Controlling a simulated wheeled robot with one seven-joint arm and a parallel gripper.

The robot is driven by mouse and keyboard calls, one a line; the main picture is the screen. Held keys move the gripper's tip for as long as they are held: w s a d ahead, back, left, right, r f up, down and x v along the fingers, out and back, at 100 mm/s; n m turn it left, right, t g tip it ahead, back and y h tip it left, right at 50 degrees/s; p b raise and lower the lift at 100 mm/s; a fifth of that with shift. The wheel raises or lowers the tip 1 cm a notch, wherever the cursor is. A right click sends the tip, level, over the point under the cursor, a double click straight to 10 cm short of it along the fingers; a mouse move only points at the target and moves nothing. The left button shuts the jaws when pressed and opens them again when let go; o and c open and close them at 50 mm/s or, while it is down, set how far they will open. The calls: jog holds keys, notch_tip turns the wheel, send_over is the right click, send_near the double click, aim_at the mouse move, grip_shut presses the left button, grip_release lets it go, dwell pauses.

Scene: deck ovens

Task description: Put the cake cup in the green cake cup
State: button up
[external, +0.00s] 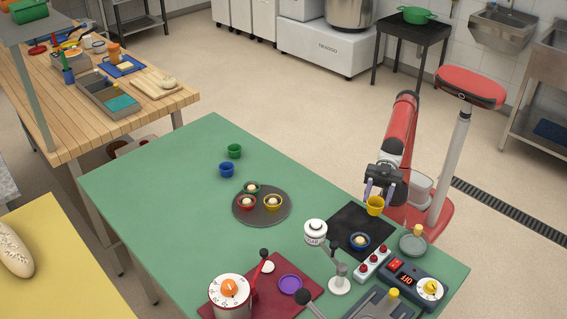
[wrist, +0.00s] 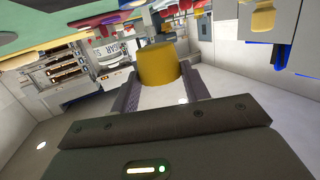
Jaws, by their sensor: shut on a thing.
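My gripper (external: 378,188) is shut on a yellow cake cup (external: 375,206) at the right side of the green table. In the wrist view the yellow cup (wrist: 160,64) sits between the two fingers, its inside hidden. A green cup (external: 234,151) stands toward the far left part of the table, well away from my gripper, with a blue cup (external: 226,170) just in front of it. On a round grey tray (external: 262,216) are a dark green cup (external: 252,187), a red cup (external: 247,203) and another yellow cup (external: 272,203), each with pale filling.
A black mat (external: 340,222) holds a blue cup (external: 360,241) with filling. A white jar (external: 315,232), control boxes (external: 410,278), a red board (external: 313,289) and a pot (external: 230,298) crowd the near side. The table's far left is largely clear.

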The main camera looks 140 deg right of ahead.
notch_tip(320, 180, up, 10)
jog(key=shift+r+p, duration=0.15)
jog(key=shift+p, duration=0.25)
